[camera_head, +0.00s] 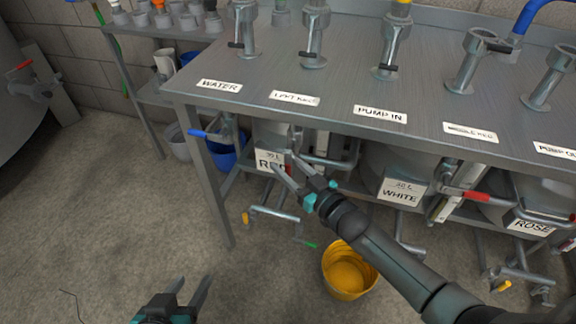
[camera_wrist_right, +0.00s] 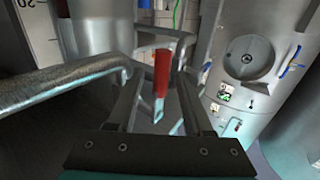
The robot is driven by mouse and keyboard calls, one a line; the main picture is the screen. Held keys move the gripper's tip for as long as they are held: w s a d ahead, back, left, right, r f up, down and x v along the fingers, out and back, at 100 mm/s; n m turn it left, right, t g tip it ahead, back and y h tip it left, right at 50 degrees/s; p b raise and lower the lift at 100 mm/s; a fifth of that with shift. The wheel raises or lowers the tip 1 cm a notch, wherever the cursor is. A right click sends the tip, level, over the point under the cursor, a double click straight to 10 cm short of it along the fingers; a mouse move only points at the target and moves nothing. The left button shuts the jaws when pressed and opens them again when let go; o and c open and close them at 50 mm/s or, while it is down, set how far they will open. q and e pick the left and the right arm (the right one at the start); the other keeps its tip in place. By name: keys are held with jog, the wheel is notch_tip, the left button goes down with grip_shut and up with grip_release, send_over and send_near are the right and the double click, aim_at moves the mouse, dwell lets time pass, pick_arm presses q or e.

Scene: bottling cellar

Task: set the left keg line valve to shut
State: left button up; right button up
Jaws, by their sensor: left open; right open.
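The left keg line valve has a red lever handle (camera_wrist_right: 162,72), which stands roughly upright between the finger tips of my right gripper (camera_wrist_right: 158,92) in the right wrist view. The jaws are open around it; I cannot tell whether either finger touches it. In the head view my right gripper (camera_head: 286,164) is in front of the keg labelled RED (camera_head: 268,160), under the bench edge, and largely hides the valve. My left gripper (camera_head: 190,290) is open and empty, low over the floor.
The steel bench (camera_head: 350,80) with labelled pipe sockets overhangs the kegs. A blue lever (camera_head: 207,135) is by the bench leg. Another red-handled valve (camera_head: 470,195) is farther right. A yellow bucket (camera_head: 348,272) stands below my right arm. The floor at left is clear.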

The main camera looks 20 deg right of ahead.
jog(key=shift+c, duration=0.3)
grip_shut()
dwell(1.0)
